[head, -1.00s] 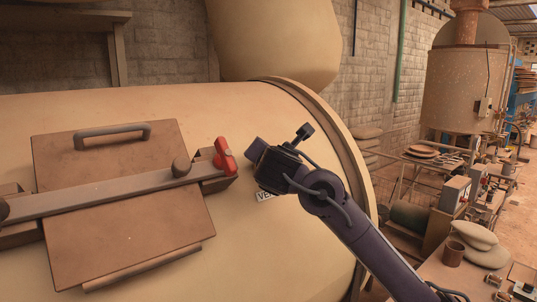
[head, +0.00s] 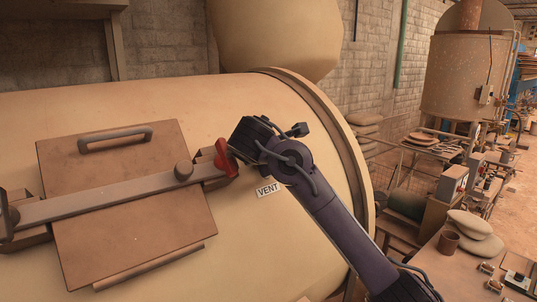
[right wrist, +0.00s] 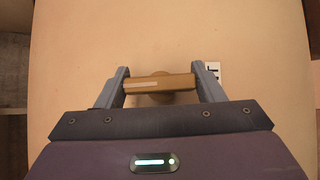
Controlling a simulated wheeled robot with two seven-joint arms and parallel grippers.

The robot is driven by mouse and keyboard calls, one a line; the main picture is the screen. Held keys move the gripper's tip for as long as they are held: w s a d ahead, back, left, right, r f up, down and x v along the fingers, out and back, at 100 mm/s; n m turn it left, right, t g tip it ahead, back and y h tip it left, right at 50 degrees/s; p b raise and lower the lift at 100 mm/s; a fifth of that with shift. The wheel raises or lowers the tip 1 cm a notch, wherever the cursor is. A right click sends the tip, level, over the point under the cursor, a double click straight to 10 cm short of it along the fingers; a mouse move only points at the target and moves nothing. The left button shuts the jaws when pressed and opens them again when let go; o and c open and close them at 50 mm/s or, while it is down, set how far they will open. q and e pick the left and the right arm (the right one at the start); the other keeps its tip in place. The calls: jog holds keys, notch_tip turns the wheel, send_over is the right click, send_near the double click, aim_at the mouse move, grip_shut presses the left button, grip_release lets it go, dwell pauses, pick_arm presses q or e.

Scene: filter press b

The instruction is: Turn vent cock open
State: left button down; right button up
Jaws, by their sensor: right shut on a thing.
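The vent cock's brass handle (right wrist: 158,85) lies crosswise between the two fingers of my right gripper (right wrist: 162,82) in the right wrist view. The fingers are shut on its two ends, and its round stem shows below it against the cream tank. In the head view my right gripper (head: 249,138) is at the tank's upper right, just right of a red handle. It hides the cock there. The white VENT label (head: 268,190) is on the tank just below the gripper. My left gripper is not in view.
The cream tank (head: 290,260) fills the front. Left of my gripper are a brown hatch plate (head: 130,225) with a grey clamp bar (head: 110,200) and the red handle (head: 223,158). A raised rim (head: 335,130) stands to the right.

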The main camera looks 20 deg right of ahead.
dwell(0.3)
jog(key=o, duration=1)
jog(key=b+v, duration=0.3)
jog(key=v, duration=0.4)
jog(key=shift+s+a+r+b, duration=0.15)
jog(key=shift+s+r+b, duration=0.1)
jog(key=shift+b, duration=0.15)
jog(key=shift+f, duration=0.15)
